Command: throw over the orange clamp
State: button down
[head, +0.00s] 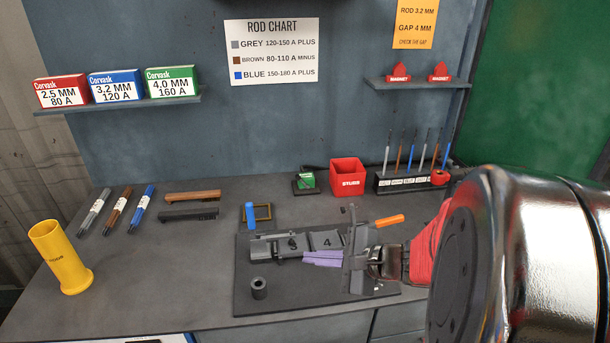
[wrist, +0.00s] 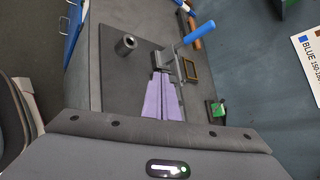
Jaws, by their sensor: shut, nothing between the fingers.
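The orange clamp (head: 390,220) shows in the head view as an orange handle lying nearly level, pointing right, behind my gripper's palm. Its base is hidden behind the gripper, and I cannot make it out in the wrist view. My gripper (head: 308,258) reaches in from the right with its purple fingers together and empty, pointing left over or in front of the grey numbered plates (head: 292,245). The fingers also show in the wrist view (wrist: 160,76), their tips near the blue-handled clamp (wrist: 198,34). That blue handle stands upright at the fixture's left end in the head view (head: 250,215).
A dark short tube (head: 259,288) stands on the black mat (head: 300,301). A red box (head: 347,177) and a rod rack (head: 405,183) stand behind. A yellow cup (head: 62,258) and rod bundles (head: 117,210) are at left. Bench between cup and mat is clear.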

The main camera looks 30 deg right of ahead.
jog(key=d+f+m+t+h, duration=0.35)
jog(key=d+m, duration=0.45)
jog(key=d, duration=0.4)
jog(key=m+h, duration=0.7)
jog(key=m, duration=0.2)
send_near(386, 222)
jog(key=shift+g, duration=0.35)
jog(key=s+d+f, duration=0.2)
jog(key=f, duration=0.1)
jog(key=s+d+f, duration=0.2)
jog(key=shift+d+f, duration=0.15)
jog(key=shift+f, duration=0.05)
jog(key=shift+n, duration=0.3)
jog(key=x, duration=1)
jog(key=shift+r, duration=0.25)
jog(key=shift+w+a+r, duration=0.1)
jog(key=shift+a+r, duration=0.05)
jog(key=shift+r, duration=0.75)
jog(key=shift+a+r, duration=0.15)
jog(key=shift+r, duration=0.75)
